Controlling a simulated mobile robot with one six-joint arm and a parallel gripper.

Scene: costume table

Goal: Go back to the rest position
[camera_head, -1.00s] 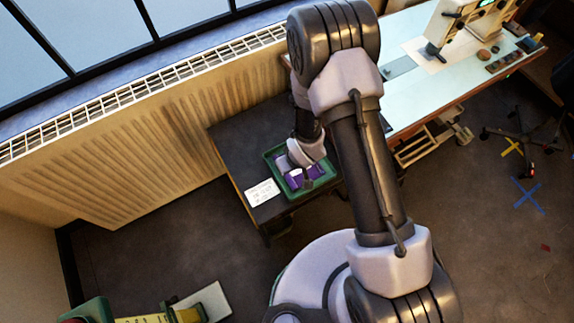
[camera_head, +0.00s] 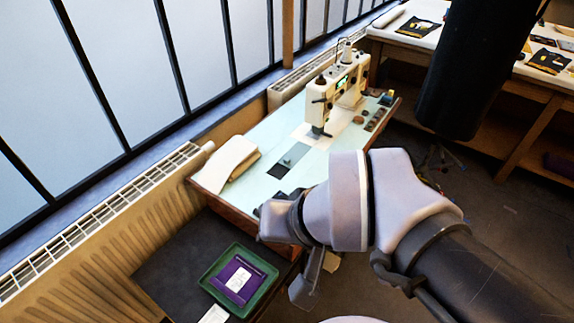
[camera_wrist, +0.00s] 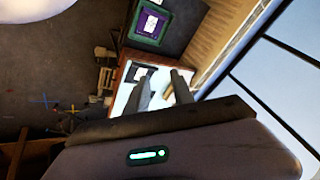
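My gripper (camera_wrist: 161,88) shows in the wrist view with two dark fingers apart and nothing between them. It is raised in the air, clear of the tables. In the head view my arm reaches in from the lower right, and the fingers are hard to make out there. A purple folded item (camera_head: 238,280) with a white label lies flat in a green tray (camera_head: 208,277) on a dark low table (camera_head: 165,258). The purple item (camera_wrist: 152,10) and the tray (camera_wrist: 135,34) also show at the top of the wrist view, apart from my gripper.
A pale sewing table (camera_head: 240,195) stands beyond the dark table, bearing a sewing machine (camera_head: 338,88) and a cream folded cloth (camera_head: 228,163). A radiator (camera_head: 95,250) and windows line the left side. A white card (camera_head: 214,315) lies by the tray. A dark hanging form (camera_head: 472,70) stands right.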

